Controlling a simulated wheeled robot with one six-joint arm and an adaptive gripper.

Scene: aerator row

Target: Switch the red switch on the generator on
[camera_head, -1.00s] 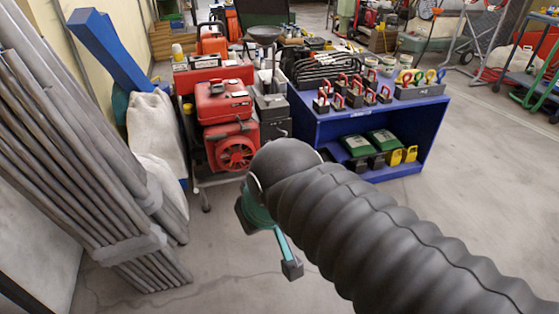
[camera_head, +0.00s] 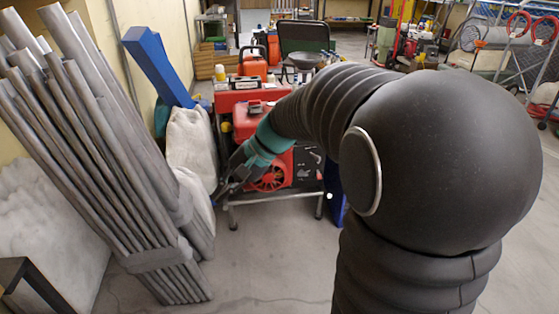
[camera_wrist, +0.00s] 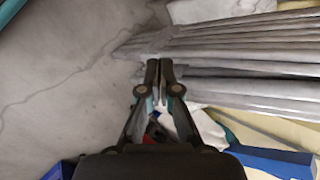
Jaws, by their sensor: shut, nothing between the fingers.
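The red generator (camera_head: 243,120) sits on a metal cart in the middle of the head view. Part of its front and the red fan cover (camera_head: 270,178) show beside my arm. I cannot make out the red switch; my wrist and forearm cover part of the generator. My gripper (camera_head: 222,192) is in front of the generator's lower left side, pointing down and left. In the wrist view my gripper (camera_wrist: 160,68) is shut and empty, with its fingertips together over the grey pipes and floor.
A tall bundle of grey pipes (camera_head: 105,165) leans at the left, close to my gripper. White sacks (camera_head: 191,140) and a blue beam (camera_head: 157,65) stand behind it. The blue shelf is mostly hidden behind my arm. Floor in front of the cart is clear.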

